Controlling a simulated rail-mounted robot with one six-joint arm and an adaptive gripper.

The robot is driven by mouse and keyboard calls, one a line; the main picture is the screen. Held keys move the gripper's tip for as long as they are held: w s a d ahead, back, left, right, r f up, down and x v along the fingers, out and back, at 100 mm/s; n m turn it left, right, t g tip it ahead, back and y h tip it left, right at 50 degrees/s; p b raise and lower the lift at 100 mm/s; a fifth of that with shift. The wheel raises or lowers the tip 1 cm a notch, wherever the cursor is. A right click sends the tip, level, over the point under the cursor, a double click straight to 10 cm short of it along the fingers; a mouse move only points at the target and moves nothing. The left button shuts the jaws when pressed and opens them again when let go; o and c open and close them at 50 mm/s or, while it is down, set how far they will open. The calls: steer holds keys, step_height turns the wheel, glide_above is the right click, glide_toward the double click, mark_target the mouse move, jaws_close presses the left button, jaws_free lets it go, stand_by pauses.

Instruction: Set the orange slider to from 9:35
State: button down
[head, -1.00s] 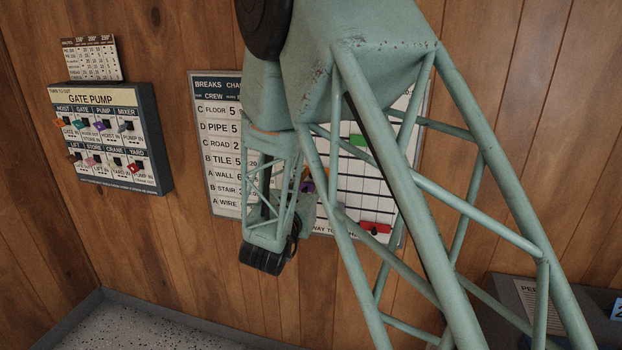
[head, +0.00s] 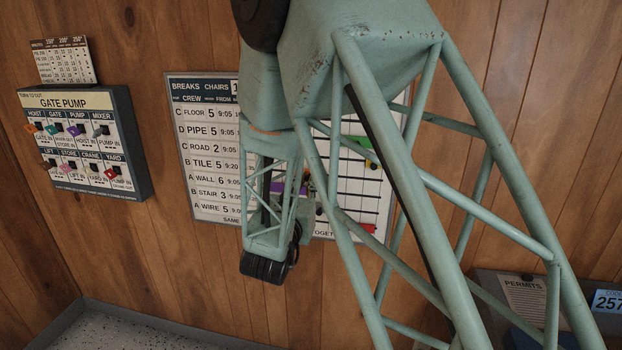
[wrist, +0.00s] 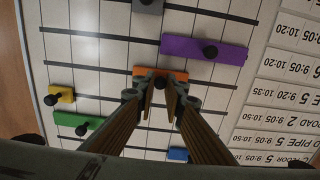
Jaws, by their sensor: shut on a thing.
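The orange slider (wrist: 178,74) lies across a row of the breaks board in the wrist view. My gripper (wrist: 160,84) is shut on its dark knob, with the fingers around it; the contact itself is partly hidden. The breaks board (head: 205,207) hangs on the wall in the head view, partly covered by my arm. The orange slider is hidden there. The time marks at its ends cannot be read in either view.
In the wrist view, a purple slider (wrist: 190,48) and grey slider (wrist: 152,5) lie above, yellow (wrist: 66,93) and green (wrist: 70,122) left, blue (wrist: 178,154) below. A gate pump panel (head: 130,130) is on the wall left in the head view.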

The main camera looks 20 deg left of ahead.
steer(key=shift+d, duration=0.45)
steer(key=c, duration=2.6)
jaws_free()
steer(key=shift+c, duration=0.2)
steer(key=s+d, duration=0.1)
steer(key=s, duration=1)
steer(key=shift+s+d, duration=0.25)
steer(key=shift+s, duration=0.15)
steer(key=shift+w, duration=0.1)
